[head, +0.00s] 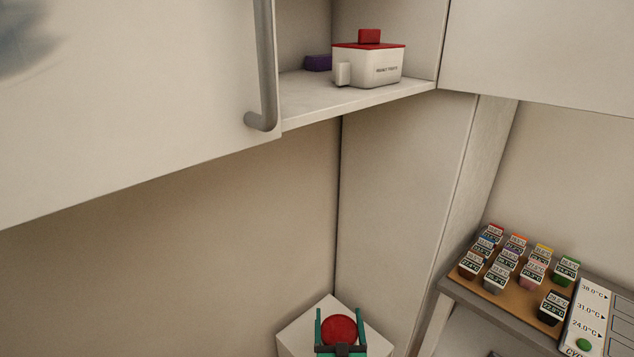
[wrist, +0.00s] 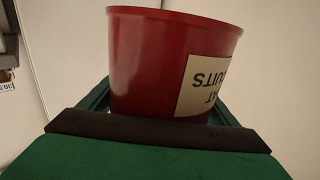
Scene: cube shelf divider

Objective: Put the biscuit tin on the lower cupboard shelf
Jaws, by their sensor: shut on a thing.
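The biscuit tin is a red round tin (wrist: 165,65) with a cream label, whose letters show upside down in the wrist view. In the head view its red top (head: 339,331) shows low in the picture. My green gripper (head: 340,317) is shut on the tin, with one finger on each side. Behind it shows a white block-like surface (head: 296,334); I cannot tell whether the tin touches it. The open cupboard shelf (head: 310,101) is higher up, well above the tin.
On the shelf stand a white box with a red lid (head: 369,66) and a small purple thing (head: 317,63). A cupboard door (head: 120,110) with a grey handle (head: 265,65) borders the shelf on the left. A rack of small labelled pots (head: 515,265) is at right.

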